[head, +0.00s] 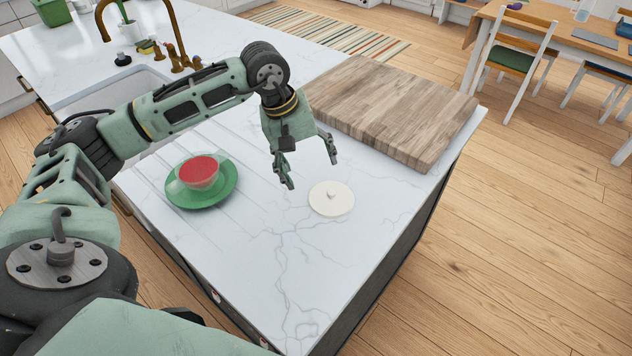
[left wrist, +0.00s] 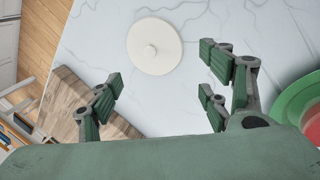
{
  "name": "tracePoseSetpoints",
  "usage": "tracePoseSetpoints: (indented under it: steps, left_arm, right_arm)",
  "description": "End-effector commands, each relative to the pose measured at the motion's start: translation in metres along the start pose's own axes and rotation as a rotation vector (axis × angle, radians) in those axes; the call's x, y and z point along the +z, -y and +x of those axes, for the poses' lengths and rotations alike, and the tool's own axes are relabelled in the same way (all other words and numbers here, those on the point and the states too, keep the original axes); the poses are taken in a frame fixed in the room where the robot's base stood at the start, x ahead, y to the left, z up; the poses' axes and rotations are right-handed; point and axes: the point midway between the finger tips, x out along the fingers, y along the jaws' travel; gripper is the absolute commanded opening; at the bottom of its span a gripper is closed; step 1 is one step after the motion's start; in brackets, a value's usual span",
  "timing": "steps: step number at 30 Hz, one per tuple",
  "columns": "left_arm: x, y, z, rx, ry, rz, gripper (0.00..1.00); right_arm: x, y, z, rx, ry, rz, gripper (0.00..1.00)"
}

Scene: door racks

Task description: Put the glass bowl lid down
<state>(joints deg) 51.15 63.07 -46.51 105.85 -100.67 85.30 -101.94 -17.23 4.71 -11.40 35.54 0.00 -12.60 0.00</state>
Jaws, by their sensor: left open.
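A round cream-white lid with a small knob (head: 331,199) lies flat on the white marble counter in the head view. It also shows in the left wrist view (left wrist: 154,47), ahead of the fingers. A glass bowl with red contents (head: 199,173) stands uncovered on a green plate (head: 229,190) to the left. My left gripper (head: 310,174) is open and empty, above the counter, just behind and left of the lid and apart from it. In the left wrist view its spread fingers (left wrist: 165,90) have nothing between them. My right gripper is not in view.
A thick wooden board (head: 395,105) lies on the counter behind the lid. A sink (head: 105,95) with a brass faucet (head: 172,40) is at the back left. The counter in front of the lid is clear up to its right edge.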

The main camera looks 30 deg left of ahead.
Motion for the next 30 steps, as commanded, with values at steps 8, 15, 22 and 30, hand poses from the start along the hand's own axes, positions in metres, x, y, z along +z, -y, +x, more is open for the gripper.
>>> tracePoseSetpoints:
  steps: [8,15,22,30]
  left_arm:
    - [0.0,0.0,-0.026,0.0,0.001,0.0,0.71]
    - [0.0,0.0,-0.028,-0.001,0.001,0.0,0.71]
    - [0.0,0.0,-0.028,0.0,0.001,0.0,0.71]
    - [0.0,-0.008,-0.053,0.0,0.0,0.0,0.71]
  right_arm:
    - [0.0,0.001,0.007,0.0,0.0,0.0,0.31]
    - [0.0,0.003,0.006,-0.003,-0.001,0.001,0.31]
    - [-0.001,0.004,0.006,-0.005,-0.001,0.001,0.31]
    - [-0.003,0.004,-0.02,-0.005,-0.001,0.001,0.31]
